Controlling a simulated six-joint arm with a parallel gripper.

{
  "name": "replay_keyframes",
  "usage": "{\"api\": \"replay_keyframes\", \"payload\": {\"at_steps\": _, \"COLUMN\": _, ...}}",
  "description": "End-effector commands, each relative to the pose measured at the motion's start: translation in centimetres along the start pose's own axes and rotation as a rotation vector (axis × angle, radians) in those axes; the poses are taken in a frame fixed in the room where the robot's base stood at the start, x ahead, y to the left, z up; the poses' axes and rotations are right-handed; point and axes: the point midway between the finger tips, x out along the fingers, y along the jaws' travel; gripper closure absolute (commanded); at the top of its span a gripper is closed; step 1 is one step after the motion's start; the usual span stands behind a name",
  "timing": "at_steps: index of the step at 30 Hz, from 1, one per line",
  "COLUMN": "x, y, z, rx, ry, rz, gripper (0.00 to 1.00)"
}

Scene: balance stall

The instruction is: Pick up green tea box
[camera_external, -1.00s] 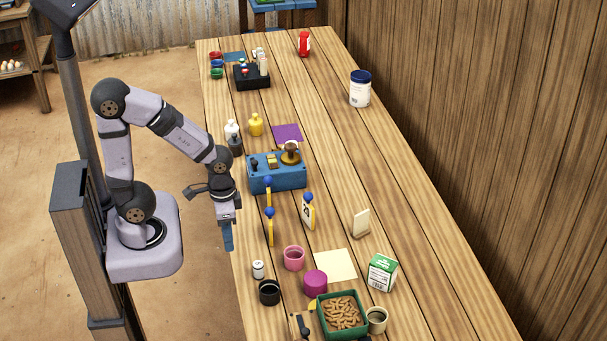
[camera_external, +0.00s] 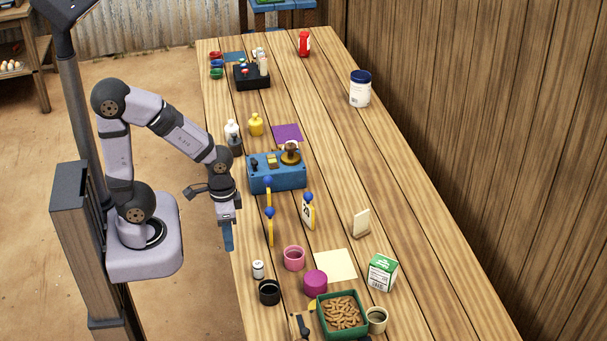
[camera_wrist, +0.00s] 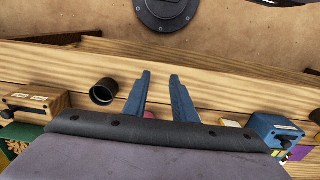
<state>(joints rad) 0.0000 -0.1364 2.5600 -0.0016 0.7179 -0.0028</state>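The green tea box is the green and white carton (camera_external: 382,272) standing upright on the right part of the table, beside a pale cream square. My gripper (camera_external: 229,243) hangs at the table's left edge, well to the left of the carton and apart from it. In the wrist view my gripper (camera_wrist: 160,78) shows two blue fingers spread apart with nothing between them. The carton cannot be made out in the wrist view.
A pink cup (camera_external: 293,258), a magenta pot (camera_external: 315,283), a black cup (camera_external: 269,292) and a green tray (camera_external: 359,327) of brown pieces stand between gripper and carton or nearby. A blue device (camera_external: 290,184) stands farther back. The right table side is mostly clear.

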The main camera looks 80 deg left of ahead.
Motion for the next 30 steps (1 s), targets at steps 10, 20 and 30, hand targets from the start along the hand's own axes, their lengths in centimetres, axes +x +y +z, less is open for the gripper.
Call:
{"api": "replay_keyframes", "payload": {"at_steps": 10, "x": 0.0, "y": 0.0, "z": 0.0, "rx": 0.000, "ry": 0.000, "rz": 0.000, "gripper": 0.41}}
{"api": "replay_keyframes", "payload": {"at_steps": 20, "x": -0.3, "y": 0.0, "z": 0.0, "rx": 0.000, "ry": 0.001, "rz": 0.000, "gripper": 0.41}}
{"api": "replay_keyframes", "payload": {"at_steps": 30, "x": -4.6, "y": 0.0, "z": -0.2, "rx": 0.000, "ry": 0.007, "rz": 0.000, "gripper": 0.41}}
